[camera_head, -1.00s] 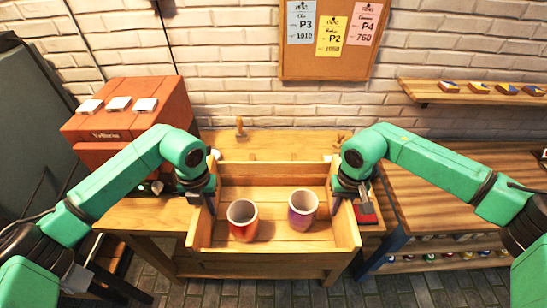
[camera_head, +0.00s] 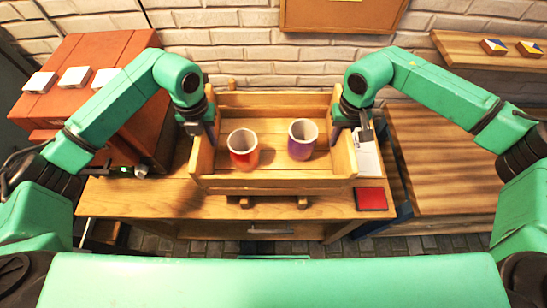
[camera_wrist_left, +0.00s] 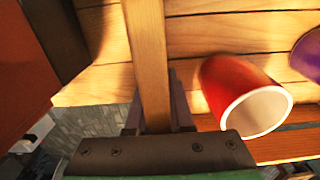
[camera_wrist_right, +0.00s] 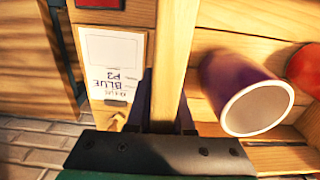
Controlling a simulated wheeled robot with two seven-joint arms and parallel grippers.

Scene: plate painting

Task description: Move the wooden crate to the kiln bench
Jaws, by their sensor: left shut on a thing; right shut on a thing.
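The wooden crate (camera_head: 275,183) is level over the kiln bench (camera_head: 140,200) in the head view. I cannot tell whether its base touches the bench top. A red cup (camera_head: 243,150) and a purple cup (camera_head: 302,140) stand inside it. My left gripper (camera_head: 208,138) is shut on the crate's left wall, which runs between its fingers in the left wrist view (camera_wrist_left: 150,60). My right gripper (camera_head: 341,132) is shut on the right wall, seen between its fingers in the right wrist view (camera_wrist_right: 175,55).
A red-brown kiln (camera_head: 110,60) with white tiles on top stands at the left. A red pad (camera_head: 371,198) and a white card (camera_head: 367,158) lie right of the crate. Another wooden table (camera_head: 450,150) is further right. A wall shelf (camera_head: 470,55) is at upper right.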

